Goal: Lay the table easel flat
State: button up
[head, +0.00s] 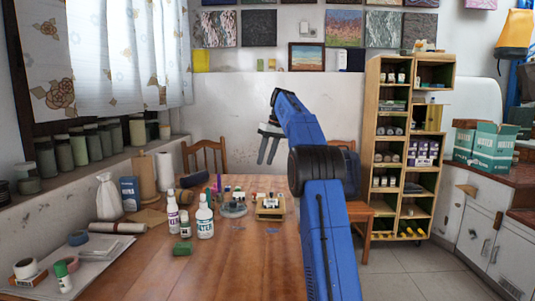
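My gripper (267,152) hangs above the far part of the wooden table (240,262), in front of the pale wall. I cannot make out a table easel for certain in the head view. A small wooden holder (270,214) with small items stands on the table below my gripper, just left of my blue arm. My arm hides part of the table's right side.
The table's front middle is clear. A chair (208,157) stands behind; a wooden shelf (388,150) stands at right.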

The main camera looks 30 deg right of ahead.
jog(key=shift+v, duration=1.3)
